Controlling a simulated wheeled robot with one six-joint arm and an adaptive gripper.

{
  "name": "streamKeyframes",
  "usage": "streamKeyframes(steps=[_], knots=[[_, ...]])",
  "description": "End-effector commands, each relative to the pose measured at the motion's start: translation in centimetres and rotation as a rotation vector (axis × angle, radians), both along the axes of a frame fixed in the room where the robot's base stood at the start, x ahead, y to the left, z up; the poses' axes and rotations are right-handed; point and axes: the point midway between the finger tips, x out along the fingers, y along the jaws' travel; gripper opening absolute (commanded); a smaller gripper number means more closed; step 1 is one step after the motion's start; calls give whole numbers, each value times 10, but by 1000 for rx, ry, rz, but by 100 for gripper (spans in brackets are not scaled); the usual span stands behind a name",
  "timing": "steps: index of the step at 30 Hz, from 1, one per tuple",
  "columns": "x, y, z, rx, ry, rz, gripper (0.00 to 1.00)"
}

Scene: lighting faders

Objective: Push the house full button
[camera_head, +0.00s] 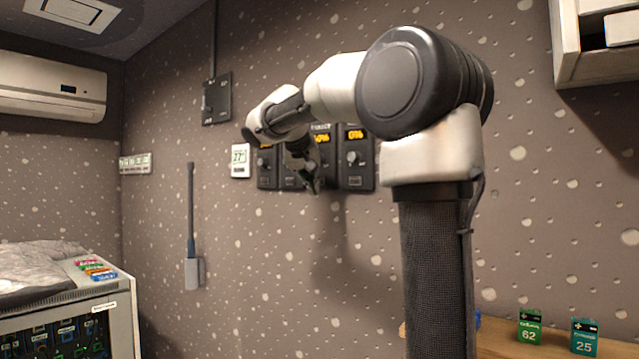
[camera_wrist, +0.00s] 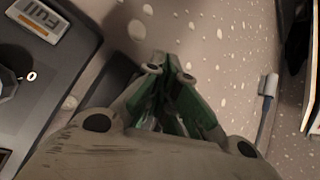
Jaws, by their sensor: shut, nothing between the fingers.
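A row of dark fader panels (camera_head: 357,158) hangs on the wall behind my arm, with amber percent displays and knobs. The rightmost display reads 0%; one beside it is partly covered by my arm. In the wrist view a grey button marked "Full" (camera_wrist: 40,18), with an orange strip, sits on a dark panel at the upper left, seen inverted. I cannot read which panel is the house one. My gripper (camera_head: 315,187) is shut and empty, in front of the lower part of the row. In the wrist view my gripper's tips (camera_wrist: 167,62) are right of the Full button, apart from it.
A white display (camera_head: 240,160) reading about 27 hangs left of the panels. A dark switch box (camera_head: 216,98) and a grey box with a rod (camera_head: 194,272) are also on the wall. A wooden surface with small labelled boxes (camera_head: 530,327) is at lower right.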

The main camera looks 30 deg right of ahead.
Motion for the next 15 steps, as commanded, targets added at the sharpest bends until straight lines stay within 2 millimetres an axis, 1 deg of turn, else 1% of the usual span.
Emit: streamKeyframes(steps=[11, 15], knots=[[0, -1, 0, 0, 0, 0, 0], [2, -5, 0, 0, 1, -1, 0]])
